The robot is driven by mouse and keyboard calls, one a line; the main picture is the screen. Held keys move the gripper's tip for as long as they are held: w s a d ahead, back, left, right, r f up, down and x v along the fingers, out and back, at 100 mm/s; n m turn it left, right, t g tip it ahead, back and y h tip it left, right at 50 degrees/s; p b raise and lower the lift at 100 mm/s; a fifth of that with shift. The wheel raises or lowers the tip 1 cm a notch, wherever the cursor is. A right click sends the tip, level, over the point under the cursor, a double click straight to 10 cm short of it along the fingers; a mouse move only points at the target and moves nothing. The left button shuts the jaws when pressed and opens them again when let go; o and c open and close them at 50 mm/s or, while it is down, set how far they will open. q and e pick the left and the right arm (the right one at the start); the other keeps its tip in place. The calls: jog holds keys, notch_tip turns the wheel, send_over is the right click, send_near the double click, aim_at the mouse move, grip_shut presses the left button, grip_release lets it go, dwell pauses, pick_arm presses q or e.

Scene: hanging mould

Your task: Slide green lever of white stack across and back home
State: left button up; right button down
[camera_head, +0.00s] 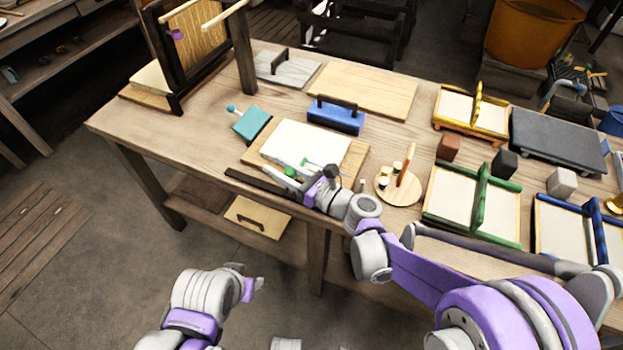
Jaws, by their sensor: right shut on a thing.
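The white stack (306,141) lies on a wooden board on the table, left of the middle. The green lever (309,162) shows in part at the stack's front edge, with green bits on both sides of my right gripper (288,172). My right gripper reaches in from the right and is shut at the lever; its fingers hide part of it. My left gripper (256,284) is low in front of the table, away from the stack, and its fingers are too small to read.
A round wooden stand (398,188) with small pegs is to the right. Green (470,204) and yellow (470,111) framed trays stand farther right. A dark bar (257,187) lies at the front edge.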

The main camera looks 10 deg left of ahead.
jog(key=s+x, duration=0.1)
jog(key=x, duration=0.3)
jog(key=a+x, duration=0.1)
jog(key=x, duration=0.4)
jog(key=s+b+x, duration=0.1)
jog(key=x, duration=0.4)
jog(key=shift+s+a, duration=0.2)
jog(key=shift+a, duration=0.15)
jog(key=shift+w+a, duration=0.15)
jog(key=shift+a, duration=0.35)
jog(key=shift+r, duration=0.1)
jog(key=c, duration=0.9)
grip_release()
jog(key=o, duration=0.4)
jog(key=shift+a, duration=0.2)
jog(key=shift+d, duration=0.1)
jog(key=v, duration=1)
jog(key=shift+d, duration=0.35)
